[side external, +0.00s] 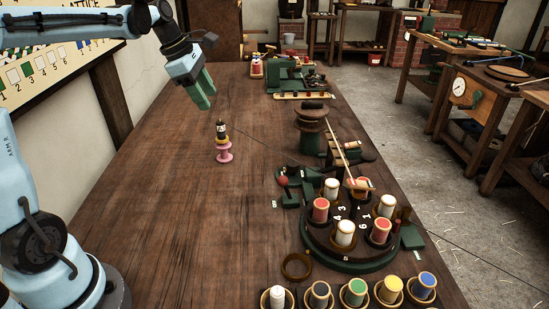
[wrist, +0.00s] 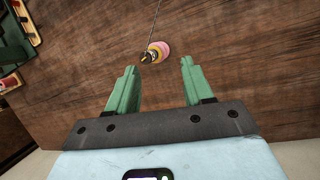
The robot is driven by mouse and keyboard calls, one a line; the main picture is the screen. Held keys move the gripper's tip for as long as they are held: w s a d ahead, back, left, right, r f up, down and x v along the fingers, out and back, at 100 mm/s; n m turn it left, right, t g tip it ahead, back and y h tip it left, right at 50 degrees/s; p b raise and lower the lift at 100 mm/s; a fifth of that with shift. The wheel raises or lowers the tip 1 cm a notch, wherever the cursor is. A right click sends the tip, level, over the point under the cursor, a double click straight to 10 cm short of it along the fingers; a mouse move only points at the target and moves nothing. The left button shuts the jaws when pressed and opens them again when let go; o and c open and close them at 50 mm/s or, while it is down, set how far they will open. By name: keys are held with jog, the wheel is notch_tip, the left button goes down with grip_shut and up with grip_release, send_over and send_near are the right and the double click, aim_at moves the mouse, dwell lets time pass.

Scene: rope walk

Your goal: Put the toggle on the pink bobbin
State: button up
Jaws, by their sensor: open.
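The pink bobbin (side external: 224,152) stands upright on the table, left of centre in the side view. A small dark upright piece with a pale band and a yellowish base, which looks like the toggle (side external: 221,130), sits on top of it. A thin cord runs from this piece toward the right. In the wrist view the pink bobbin (wrist: 164,49) and the dark piece (wrist: 148,57) show just beyond the fingertips. My gripper (side external: 206,101) is open and empty, with green fingers, above and apart from them; it also shows in the wrist view (wrist: 157,67).
A round green-rimmed carousel (side external: 350,262) with several bobbins stands at the right. Several coloured spools (side external: 357,292) line the front edge, near a brown ring (side external: 297,266). A dark spool post (side external: 312,125) stands behind. The table's left half is mostly clear.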

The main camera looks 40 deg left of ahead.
jog(key=s+d+f+m+t+y, duration=0.1)
jog(key=s+d+f+m, duration=0.2)
jog(key=m, duration=0.9)
jog(key=s+d+f+m+t, duration=0.2)
jog(key=s+d+f+m, duration=0.1)
jog(key=s+d+m, duration=0.6)
jog(key=d+m, duration=0.4)
jog(key=shift+s+f+y, duration=0.15)
jog(key=shift+s+y, duration=0.25)
